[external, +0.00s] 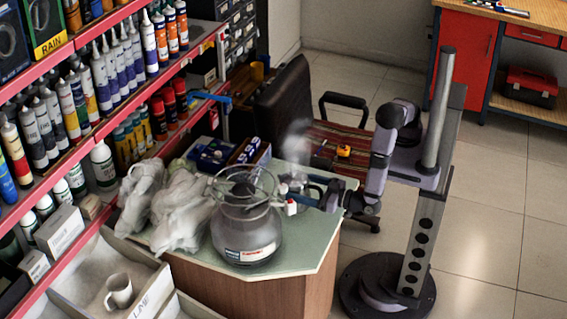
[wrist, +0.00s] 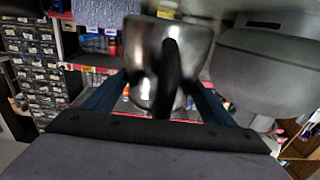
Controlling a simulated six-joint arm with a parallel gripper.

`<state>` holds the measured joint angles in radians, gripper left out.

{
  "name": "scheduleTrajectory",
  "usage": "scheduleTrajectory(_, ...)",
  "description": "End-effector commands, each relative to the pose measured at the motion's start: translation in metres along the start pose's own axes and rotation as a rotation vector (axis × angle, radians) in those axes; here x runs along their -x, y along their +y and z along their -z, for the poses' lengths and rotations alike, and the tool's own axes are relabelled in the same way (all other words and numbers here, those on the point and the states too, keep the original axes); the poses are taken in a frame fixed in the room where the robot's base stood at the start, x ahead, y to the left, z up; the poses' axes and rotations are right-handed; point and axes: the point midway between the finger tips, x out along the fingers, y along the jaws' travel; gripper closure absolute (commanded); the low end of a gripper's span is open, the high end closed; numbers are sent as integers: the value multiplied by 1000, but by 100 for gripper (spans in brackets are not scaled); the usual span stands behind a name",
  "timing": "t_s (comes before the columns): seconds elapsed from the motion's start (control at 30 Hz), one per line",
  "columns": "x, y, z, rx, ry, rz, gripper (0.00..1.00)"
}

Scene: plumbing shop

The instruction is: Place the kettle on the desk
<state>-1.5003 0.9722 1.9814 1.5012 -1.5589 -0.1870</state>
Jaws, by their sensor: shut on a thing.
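The kettle (wrist: 168,60) is a shiny metal vessel with a black handle, seen between my fingers in the wrist view. My gripper (wrist: 160,98) is shut on it, with the dark handle in front of the metal body. In the external view, my gripper (external: 302,187) is at the right-hand back edge of the desk (external: 308,237), which has a green top. The kettle there is a small, blurred silvery shape (external: 297,158). Whether its base touches the desk cannot be told.
A large rounded vessel (external: 246,236) with a label stands at the desk's front. Crumpled white cloth (external: 180,205) lies left of it, and blue boxes (external: 212,154) behind. Shelves (external: 78,137) line the left, and a dark chair (external: 284,108) stands behind. The desk's front right corner is clear.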

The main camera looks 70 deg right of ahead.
Motion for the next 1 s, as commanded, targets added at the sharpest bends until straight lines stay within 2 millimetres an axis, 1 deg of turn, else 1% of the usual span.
scheduleTrajectory(0.13, 0, 0, -7, 1, 3, 0, 59)
scheduleTrajectory(0.3, 0, 0, -26, 2, 3, 0, 59)
scheduleTrajectory(0.43, 0, 0, -37, 2, 3, 0, 59)
scheduleTrajectory(0.93, 0, 0, -44, -1, 3, 0, 59)
scheduleTrajectory(0.97, 0, 0, -45, 0, 0, 0, 17)
scheduleTrajectory(1.0, 0, 0, -44, 0, 0, 0, 7)
